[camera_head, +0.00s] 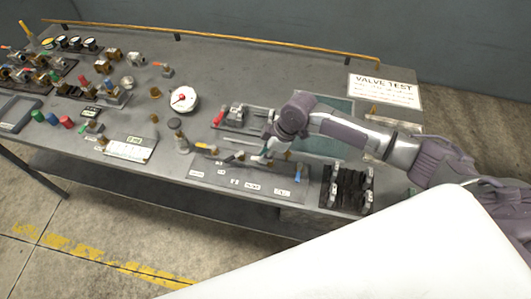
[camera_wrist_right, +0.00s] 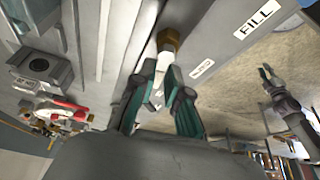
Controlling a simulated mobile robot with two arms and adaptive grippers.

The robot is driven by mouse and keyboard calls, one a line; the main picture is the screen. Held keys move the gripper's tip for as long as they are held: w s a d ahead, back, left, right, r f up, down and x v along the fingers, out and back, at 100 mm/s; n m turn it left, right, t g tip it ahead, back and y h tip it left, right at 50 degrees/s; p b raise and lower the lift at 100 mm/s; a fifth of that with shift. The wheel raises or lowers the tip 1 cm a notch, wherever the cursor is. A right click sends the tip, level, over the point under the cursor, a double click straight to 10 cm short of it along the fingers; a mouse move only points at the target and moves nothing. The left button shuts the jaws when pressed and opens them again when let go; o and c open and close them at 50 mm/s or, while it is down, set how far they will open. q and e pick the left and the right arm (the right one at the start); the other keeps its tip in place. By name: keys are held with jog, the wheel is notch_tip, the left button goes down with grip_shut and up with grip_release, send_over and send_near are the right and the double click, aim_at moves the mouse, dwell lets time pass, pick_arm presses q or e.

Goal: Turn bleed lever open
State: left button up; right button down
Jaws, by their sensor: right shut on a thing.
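A valve plate (camera_head: 228,176) with small white labels and several levers lies near the bench's front edge. My right gripper (camera_head: 266,156) reaches down over it from the right. In the right wrist view its teal fingers (camera_wrist_right: 158,88) are closed around a pale lever (camera_wrist_right: 165,62) at a brass valve fitting (camera_wrist_right: 168,39). A FILL label (camera_wrist_right: 257,18) and a smaller label (camera_wrist_right: 202,69), too blurred to read, lie beside it. A blue-handled lever (camera_head: 298,172) stands at the plate's right end. My left gripper (camera_wrist_right: 265,74) shows small at the right of the wrist view.
A black rack (camera_head: 346,188) stands right of the plate. A red-handled fixture (camera_head: 240,117) is behind it, and a white gauge (camera_head: 184,98) behind left. A VALVE TEST sign (camera_head: 384,90) stands at the back right. Several valves and fittings crowd the bench's left side.

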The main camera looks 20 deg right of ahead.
jog(key=n+g+b, duration=0.1)
jog(key=n, duration=0.2)
jog(key=shift+s+a+n+y, duration=0.1)
jog(key=shift+n+y, duration=0.2)
jog(key=n, duration=0.1)
jog(key=n+g+b, duration=0.1)
jog(key=n, duration=0.1)
jog(key=n+g+b, duration=0.1)
jog(key=shift+s+n, duration=0.3)
jog(key=n, duration=0.1)
jog(key=n+g+b, duration=0.1)
jog(key=n, duration=0.1)
jog(key=n+h+b, duration=0.1)
jog(key=shift+s+g, duration=0.25)
jog(key=shift+g, duration=0.05)
jog(key=shift+s+d+n+g+h+b, duration=0.15)
jog(key=shift+n+b, duration=0.1)
jog(key=shift+n, duration=0.35)
jog(key=shift+w+d+n+g+h+b, duration=0.1)
jog(key=shift+n+h+b, duration=0.15)
jog(key=shift+n, duration=0.35)
jog(key=shift+s+d+n+g+h+b, duration=0.15)
jog(key=shift+n+b, duration=0.15)
jog(key=shift+n, duration=0.3)
jog(key=c, duration=1.2)
grip_release()
